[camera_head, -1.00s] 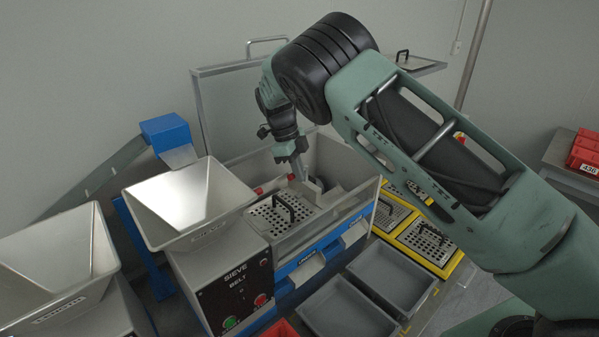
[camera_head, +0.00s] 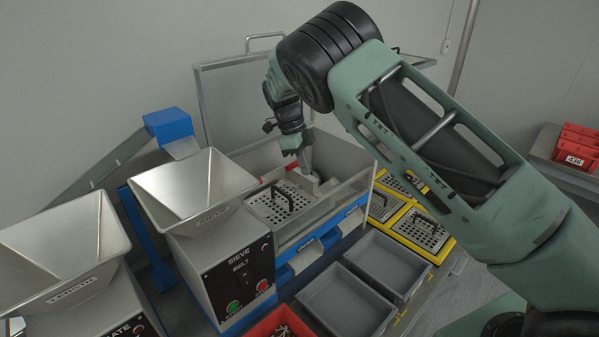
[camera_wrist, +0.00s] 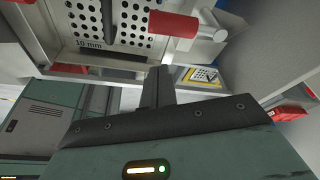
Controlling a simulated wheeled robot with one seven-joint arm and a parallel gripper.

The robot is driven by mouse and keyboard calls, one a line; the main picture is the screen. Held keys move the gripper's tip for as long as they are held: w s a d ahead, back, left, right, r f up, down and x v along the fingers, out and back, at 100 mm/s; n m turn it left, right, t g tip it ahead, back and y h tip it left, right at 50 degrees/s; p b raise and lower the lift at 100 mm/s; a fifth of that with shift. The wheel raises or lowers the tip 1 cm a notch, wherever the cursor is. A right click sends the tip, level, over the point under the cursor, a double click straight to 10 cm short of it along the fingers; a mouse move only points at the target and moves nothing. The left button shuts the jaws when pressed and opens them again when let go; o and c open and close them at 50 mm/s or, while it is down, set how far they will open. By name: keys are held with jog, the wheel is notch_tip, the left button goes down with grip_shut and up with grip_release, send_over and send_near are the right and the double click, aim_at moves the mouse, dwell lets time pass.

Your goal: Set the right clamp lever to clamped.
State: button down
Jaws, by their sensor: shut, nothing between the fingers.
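A clamp lever with a red grip (camera_wrist: 173,24) shows at the top of the wrist view, beside the perforated 10 mm sieve plate (camera_wrist: 84,24). It is joined to a grey metal pivot at its right. The grip points left over the plate's edge; I take it for the right clamp lever. My gripper (camera_wrist: 159,72) is shut and empty, a little below the lever in that picture, apart from it. In the head view my gripper (camera_head: 307,165) hangs inside the sorter box, right of the sieve plate (camera_head: 281,203).
The box's clear front wall (camera_head: 335,205) stands close to my gripper. Two hoppers (camera_head: 195,190) are at the left. Grey trays (camera_head: 375,264) and yellow-framed plates (camera_head: 420,232) lie in front and right.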

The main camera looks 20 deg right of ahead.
notch_tip(320, 180, up, 8)
jog(key=w+b, duration=0.2)
jog(key=shift+w+a, duration=0.2)
jog(key=shift+a, duration=0.25)
jog(key=s+a+r+n+y, duration=0.1)
jog(key=s+a+n+y, duration=0.1)
jog(key=s+a+n, duration=0.65)
jog(key=s+a+r+n+y, duration=0.2)
jog(key=s+a+n, duration=0.2)
jog(key=s+n, duration=0.95)
jog(key=s+f+n+t, duration=0.1)
jog(key=s+n, duration=0.4)
jog(key=s, duration=0.6)
jog(key=s+d+f+n+t, duration=0.1)
jog(key=s+f+n, duration=0.1)
jog(key=s+n, duration=0.4)
jog(key=s, duration=0.5)
jog(key=shift+d+n+h, duration=0.25)
jog(key=shift+n+h, duration=0.05)
